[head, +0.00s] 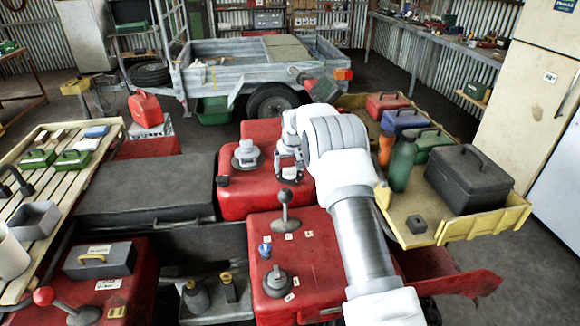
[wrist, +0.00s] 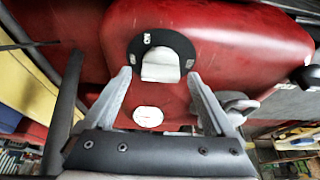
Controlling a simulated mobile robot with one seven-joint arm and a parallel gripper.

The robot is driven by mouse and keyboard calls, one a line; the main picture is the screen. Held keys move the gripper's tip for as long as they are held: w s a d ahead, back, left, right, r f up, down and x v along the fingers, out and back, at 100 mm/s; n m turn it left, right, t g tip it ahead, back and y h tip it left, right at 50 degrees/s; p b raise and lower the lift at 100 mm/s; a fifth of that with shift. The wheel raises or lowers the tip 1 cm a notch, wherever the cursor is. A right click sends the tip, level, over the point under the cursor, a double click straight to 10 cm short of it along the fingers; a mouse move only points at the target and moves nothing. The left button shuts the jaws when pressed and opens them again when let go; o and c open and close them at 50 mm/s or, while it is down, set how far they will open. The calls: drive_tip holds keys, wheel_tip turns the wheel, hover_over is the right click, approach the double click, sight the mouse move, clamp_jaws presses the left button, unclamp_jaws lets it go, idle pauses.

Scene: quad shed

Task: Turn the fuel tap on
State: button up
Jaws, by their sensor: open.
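The fuel tap appears to be the pale grey lever (wrist: 160,65) on a round black plate with small white labels, set in the red bodywork in the wrist view. My gripper (wrist: 161,78) is open and empty. Its two fingers stand on either side of the tap's lower part, apart from it as far as I can see. The gap in depth is hard to tell. In the head view my gripper (head: 289,172) is over the right side of the red tank (head: 245,201), and I cannot make out the tap there.
A grey cap (head: 247,154) stands on the tank left of my gripper. A ball-topped lever (head: 285,214), a blue knob (head: 265,250) and a dark rotary knob (head: 277,282) are nearer. A yellow tray (head: 487,225) with boxes and bottles lies right.

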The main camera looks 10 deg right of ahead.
drive_tip(key=c, duration=1.4)
drive_tip(key=shift+m, duration=0.3)
drive_tip(key=m, duration=0.1)
drive_tip(key=m+h+b, duration=0.1)
drive_tip(key=shift+a+f+m, duration=0.1)
drive_tip(key=shift+a+m, duration=0.1)
drive_tip(key=shift+m, duration=0.1)
drive_tip(key=m+h, duration=0.1)
drive_tip(key=m, duration=0.1)
drive_tip(key=shift+m+g, duration=0.3)
drive_tip(key=shift+m, duration=0.1)
drive_tip(key=m+h, duration=0.1)
drive_tip(key=m, duration=0.1)
drive_tip(key=shift+w+m+g, duration=0.1)
drive_tip(key=shift+m+g, duration=0.2)
drive_tip(key=shift+m, duration=0.1)
drive_tip(key=shift+a+m+g+h+p, duration=0.1)
drive_tip(key=shift+m+g+h+p, duration=0.3)
drive_tip(key=shift+m+p, duration=0.55)
drive_tip(key=shift+m, duration=0.75)
